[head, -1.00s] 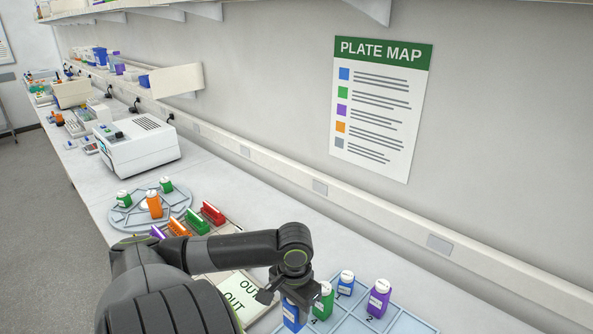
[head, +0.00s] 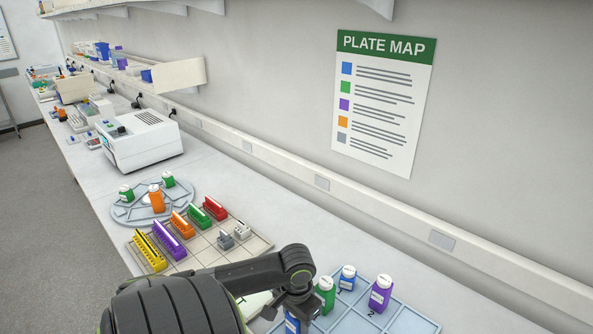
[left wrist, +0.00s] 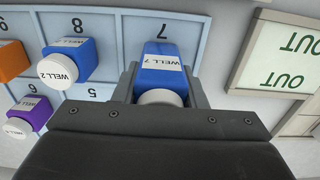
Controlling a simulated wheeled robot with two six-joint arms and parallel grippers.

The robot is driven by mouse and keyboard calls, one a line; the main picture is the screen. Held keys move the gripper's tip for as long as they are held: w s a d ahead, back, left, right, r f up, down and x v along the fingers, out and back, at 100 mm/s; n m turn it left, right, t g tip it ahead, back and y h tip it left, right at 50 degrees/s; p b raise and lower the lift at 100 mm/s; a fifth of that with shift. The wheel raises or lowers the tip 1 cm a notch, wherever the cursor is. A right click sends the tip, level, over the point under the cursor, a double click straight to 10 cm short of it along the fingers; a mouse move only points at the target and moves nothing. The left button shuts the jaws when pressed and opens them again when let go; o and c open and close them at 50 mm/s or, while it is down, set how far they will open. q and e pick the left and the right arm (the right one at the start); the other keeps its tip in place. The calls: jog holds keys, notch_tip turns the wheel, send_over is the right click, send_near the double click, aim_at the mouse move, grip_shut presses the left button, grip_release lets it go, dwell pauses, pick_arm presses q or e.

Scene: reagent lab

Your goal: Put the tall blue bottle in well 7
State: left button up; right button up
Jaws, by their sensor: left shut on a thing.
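The tall blue bottle (left wrist: 160,65) has a white cap and a label reading WELL 7. My left gripper (left wrist: 158,88) is shut on it, with a finger on each side. In the left wrist view the bottle is over or in the cell marked 7 of the pale blue well tray (left wrist: 198,24); I cannot tell whether its base touches the tray floor. In the head view the bottle (head: 291,323) shows partly below my left gripper (head: 297,308), at the tray's (head: 352,322) near left part. My right gripper is not in view.
Other bottles stand on the tray: green (head: 325,294), blue (head: 347,278) and purple (head: 380,293). A blue bottle labelled WELL 2 (left wrist: 68,60) and an orange one (left wrist: 12,60) show in the wrist view. The OUT mat (left wrist: 285,55) lies beside the tray. A coloured rack board (head: 205,245) lies farther left.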

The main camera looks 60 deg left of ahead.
pick_arm(q)
jog(key=o, duration=1)
jog(key=shift+f, duration=0.1)
notch_tip(320, 180, up, 12)
jog(key=shift+r+p, duration=0.2)
jog(key=shift+p, duration=0.25)
